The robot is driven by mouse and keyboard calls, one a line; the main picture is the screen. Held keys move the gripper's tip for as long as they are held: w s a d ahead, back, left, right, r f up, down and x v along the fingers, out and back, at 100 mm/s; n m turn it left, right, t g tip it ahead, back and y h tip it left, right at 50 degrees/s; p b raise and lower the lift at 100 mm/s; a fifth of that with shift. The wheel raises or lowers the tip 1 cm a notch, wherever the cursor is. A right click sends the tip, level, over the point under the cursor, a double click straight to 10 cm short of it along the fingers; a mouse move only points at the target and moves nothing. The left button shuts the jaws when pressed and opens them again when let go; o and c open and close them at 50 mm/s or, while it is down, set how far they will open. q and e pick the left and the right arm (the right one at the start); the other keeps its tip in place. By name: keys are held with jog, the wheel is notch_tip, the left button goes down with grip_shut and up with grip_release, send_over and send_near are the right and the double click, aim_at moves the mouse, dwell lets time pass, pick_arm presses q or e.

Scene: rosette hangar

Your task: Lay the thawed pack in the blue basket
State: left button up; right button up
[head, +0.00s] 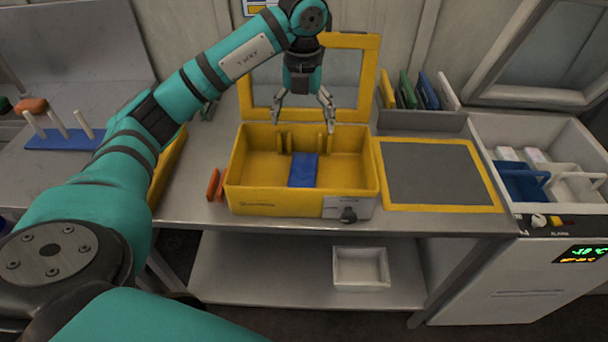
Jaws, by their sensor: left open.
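A blue pack (303,170) lies in the open yellow box (285,203), near the middle of its floor. The box's lid (370,80) stands up behind it, and a dark knob is on its front. My left gripper (303,119) points down over the back part of the box, its fingers spread and empty, above and behind the pack and apart from it. The blue basket (523,184) sits in the open freezer chest at the right; its handle shows. My right gripper is not in view.
A white basket (572,190) is beside the blue one in the freezer (520,270). A yellow-framed grey mat (435,174) lies empty between box and freezer. Upright coloured boards (424,92) stand in a rack behind it. A white tray (361,268) is on the lower shelf.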

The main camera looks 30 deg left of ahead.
pick_arm(q)
jog(key=p, duration=0.2)
send_over(303, 172)
notch_tip(303, 172, down, 10)
jog(key=shift+s+f, duration=0.1)
jog(key=shift+f, duration=0.65)
notch_tip(303, 172, down, 4)
jog(key=shift+f+p, duration=0.1)
jog(key=shift+p, duration=0.75)
jog(key=shift+f, duration=0.55)
jog(key=shift+r, duration=0.1)
jog(key=c, duration=1.7)
